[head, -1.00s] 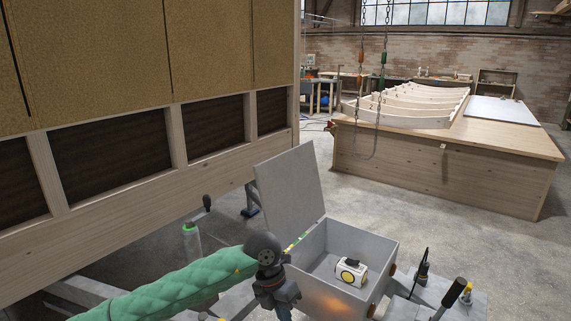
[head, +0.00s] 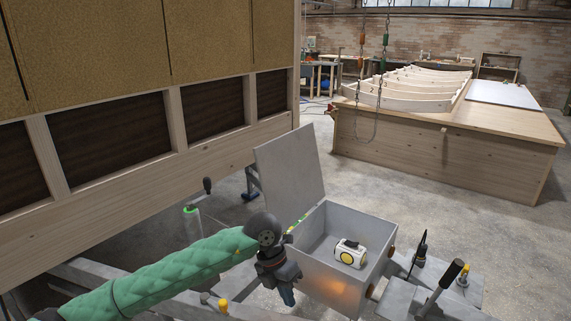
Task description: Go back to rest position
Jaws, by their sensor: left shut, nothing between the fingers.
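My left arm, in a green padded sleeve, comes in from the lower left. My left gripper (head: 286,295) hangs below its dark wrist, in front of the left side of an open grey box, and its fingers are shut and empty. The grey box (head: 325,276) has its lid (head: 290,172) standing up at the back left. A small white device with a yellow-ringed round face (head: 350,253) lies inside the box. My right gripper does not show.
The wooden hut wall (head: 150,190) fills the left side. A jack handle (head: 193,222) stands below it. Grey metal parts with a black-handled lever (head: 447,275) are right of the box. A large wooden workbench (head: 440,150) stands behind, with open concrete floor between.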

